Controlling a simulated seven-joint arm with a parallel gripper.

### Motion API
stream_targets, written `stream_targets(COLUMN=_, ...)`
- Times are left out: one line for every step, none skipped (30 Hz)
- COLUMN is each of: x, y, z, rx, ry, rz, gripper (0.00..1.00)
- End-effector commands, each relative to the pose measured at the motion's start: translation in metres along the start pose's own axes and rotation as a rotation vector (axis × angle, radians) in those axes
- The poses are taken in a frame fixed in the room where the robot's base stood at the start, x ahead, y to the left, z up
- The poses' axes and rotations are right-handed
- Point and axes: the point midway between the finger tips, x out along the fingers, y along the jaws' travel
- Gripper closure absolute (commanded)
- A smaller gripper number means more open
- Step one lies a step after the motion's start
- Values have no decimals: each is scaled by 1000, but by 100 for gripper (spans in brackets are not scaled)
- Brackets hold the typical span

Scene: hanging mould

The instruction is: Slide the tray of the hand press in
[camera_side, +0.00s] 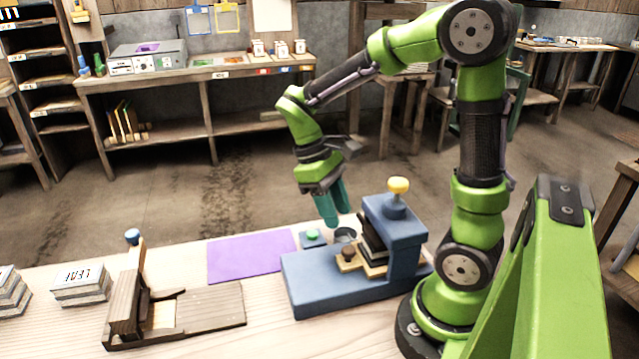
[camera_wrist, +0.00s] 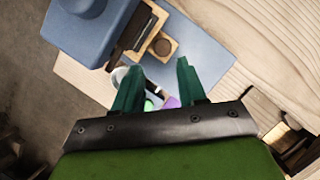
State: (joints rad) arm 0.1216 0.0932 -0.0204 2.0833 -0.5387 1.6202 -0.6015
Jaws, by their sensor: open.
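The blue hand press (camera_side: 402,232) stands on the table with a yellow knob (camera_side: 398,186) on top. Its light wooden tray (camera_side: 372,268) sticks out of the press head to the left over the blue bed, with a round brown knob (camera_side: 347,252) at its outer end. In the wrist view the tray (camera_wrist: 150,38) shows beside the blue press head (camera_wrist: 88,30), its round knob (camera_wrist: 160,46) just beyond my fingers. My gripper (camera_side: 329,222) is open and empty, teal fingers down, above and behind the tray's outer end. It also shows in the wrist view (camera_wrist: 158,64).
A small round cup (camera_side: 345,235) and a green button on a blue block (camera_side: 313,238) stand behind the press bed. A purple mat (camera_side: 250,257) lies to the left.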

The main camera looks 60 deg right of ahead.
Motion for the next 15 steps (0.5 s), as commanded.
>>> stream_targets(x=-14, y=0, z=-1, rx=0, ry=6, rz=1, gripper=59)
stream_targets(x=-22, y=0, z=-1, rx=-1, ry=6, rz=2, gripper=59)
stream_targets(x=-31, y=0, z=-1, rx=0, ry=6, rz=1, gripper=59)
stream_targets(x=-38, y=0, z=-1, rx=0, ry=6, rz=1, gripper=59)
stream_targets(x=-44, y=0, z=-1, rx=0, ry=5, rz=1, gripper=59)
stream_targets(x=-52, y=0, z=-1, rx=0, ry=4, rz=2, gripper=59)
stream_targets(x=-58, y=0, z=-1, rx=0, ry=4, rz=1, gripper=59)
stream_targets(x=-63, y=0, z=0, rx=1, ry=3, rz=1, gripper=59)
stream_targets(x=-69, y=0, z=0, rx=0, ry=2, rz=1, gripper=59)
stream_targets(x=-73, y=0, z=0, rx=1, ry=1, rz=0, gripper=59)
stream_targets(x=-76, y=0, z=0, rx=0, ry=1, rz=1, gripper=59)
stream_targets(x=-80, y=1, z=0, rx=0, ry=0, rz=1, gripper=59)
stream_targets(x=-82, y=0, z=0, rx=0, ry=0, rz=1, gripper=59)
stream_targets(x=-84, y=0, z=0, rx=1, ry=-1, rz=0, gripper=59)
stream_targets(x=-86, y=0, z=0, rx=1, ry=-1, rz=0, gripper=59)
